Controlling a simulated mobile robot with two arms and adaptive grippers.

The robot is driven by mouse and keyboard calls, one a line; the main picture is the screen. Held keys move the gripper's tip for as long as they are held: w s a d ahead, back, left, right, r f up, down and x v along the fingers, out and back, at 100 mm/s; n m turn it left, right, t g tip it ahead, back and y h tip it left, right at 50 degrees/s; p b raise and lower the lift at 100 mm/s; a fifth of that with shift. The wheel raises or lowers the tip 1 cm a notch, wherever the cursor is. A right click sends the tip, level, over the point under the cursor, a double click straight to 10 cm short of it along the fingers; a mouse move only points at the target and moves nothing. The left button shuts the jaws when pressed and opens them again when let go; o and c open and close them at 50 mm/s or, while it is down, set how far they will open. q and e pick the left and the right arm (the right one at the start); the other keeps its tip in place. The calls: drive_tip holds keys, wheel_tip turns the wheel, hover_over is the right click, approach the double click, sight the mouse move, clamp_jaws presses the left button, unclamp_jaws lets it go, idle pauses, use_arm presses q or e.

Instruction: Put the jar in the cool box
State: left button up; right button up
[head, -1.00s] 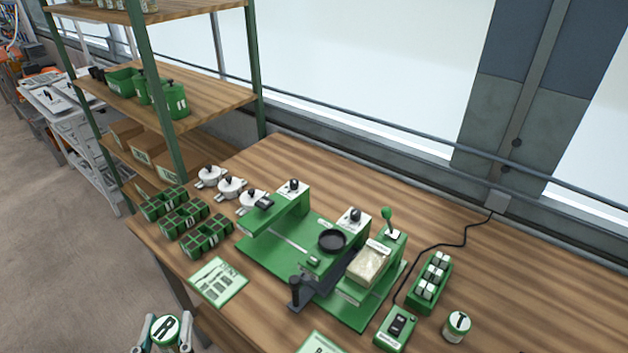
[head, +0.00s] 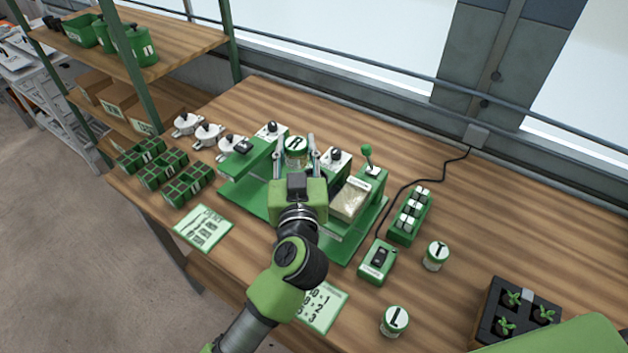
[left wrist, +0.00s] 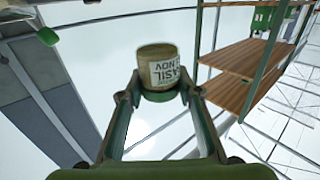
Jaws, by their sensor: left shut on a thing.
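My left gripper (head: 296,152) is shut on a small jar (head: 296,145) with a green rim and an R on its white lid. It holds the jar upright over the back part of the green seeder (head: 240,190), seemingly above it; the exact height is unclear. In the left wrist view the jar (left wrist: 158,62) is between the fingertips (left wrist: 160,92), its label reading "BASIL NOV". Two other lidded jars stand on the bench: one marked T or Y (head: 435,256) and one marked L (head: 394,321). I cannot make out a cool box. My right gripper is not in view.
A switch box (head: 377,260), a rack of white-topped vials (head: 409,218) and a black seedling tray (head: 488,322) stand right. The back right bench (head: 540,210) is clear.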

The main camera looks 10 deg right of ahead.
use_arm(q)
drive_tip(key=shift+h, duration=0.4)
drive_tip(key=d+r, duration=0.1)
drive_tip(key=d, duration=0.1)
drive_tip(key=d+r, duration=0.1)
drive_tip(key=shift+w+d+r, duration=0.35)
drive_tip(key=shift+d, duration=0.05)
wheel_tip(320, 180, down, 7)
drive_tip(key=shift+f+b, duration=0.15)
drive_tip(key=shift+b, duration=0.7)
drive_tip(key=shift+f+m+p, duration=0.3)
drive_tip(key=shift+f+p, duration=0.25)
drive_tip(key=shift+f, duration=0.65)
drive_tip(key=shift+f, duration=0.1)
drive_tip(key=o, duration=1.2)
drive_tip(key=shift+c, duration=0.2)
